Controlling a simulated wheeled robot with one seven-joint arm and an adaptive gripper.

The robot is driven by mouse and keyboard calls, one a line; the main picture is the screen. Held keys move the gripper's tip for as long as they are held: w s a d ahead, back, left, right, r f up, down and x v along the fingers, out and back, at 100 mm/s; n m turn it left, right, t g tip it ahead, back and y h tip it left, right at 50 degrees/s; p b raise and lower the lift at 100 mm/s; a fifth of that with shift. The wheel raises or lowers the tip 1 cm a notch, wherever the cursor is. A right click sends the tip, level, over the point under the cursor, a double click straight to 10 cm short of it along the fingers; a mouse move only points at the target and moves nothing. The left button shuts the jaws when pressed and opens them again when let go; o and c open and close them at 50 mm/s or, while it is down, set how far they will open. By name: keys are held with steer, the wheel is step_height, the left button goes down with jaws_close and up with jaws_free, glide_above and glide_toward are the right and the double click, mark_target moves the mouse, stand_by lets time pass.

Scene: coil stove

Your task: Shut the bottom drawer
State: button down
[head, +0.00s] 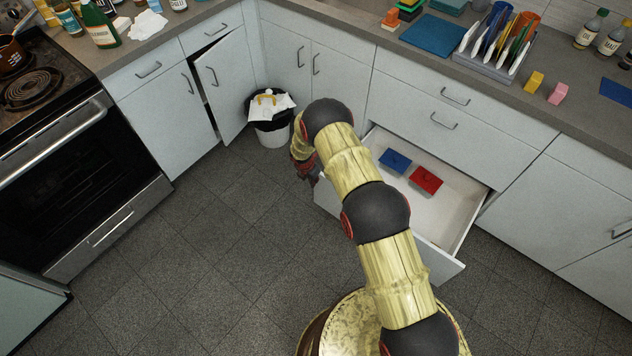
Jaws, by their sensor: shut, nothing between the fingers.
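The bottom drawer (455,208) is pulled well out of the white cabinet on the right. A blue item (395,161) and a red item (426,180) lie flat inside it. My arm crosses in front of the drawer and hides much of its front and left side. My gripper (311,178) is shut and empty, near the drawer's far left front corner. I cannot tell whether it touches the drawer.
A bin (272,137) with a black liner stands in the corner. A cabinet door (221,88) left of it is ajar. The stove (75,170) is at the left. Dark tiled floor (215,235) is clear between. A dish rack (490,66) stands on the counter.

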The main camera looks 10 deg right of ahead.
steer(key=w+d+f+b, duration=0.3)
steer(key=d+f+b, duration=0.1)
steer(key=f, duration=0.4)
steer(key=shift+w+d+f, duration=0.2)
steer(key=shift+w+d, duration=0.1)
steer(key=shift+d, duration=0.15)
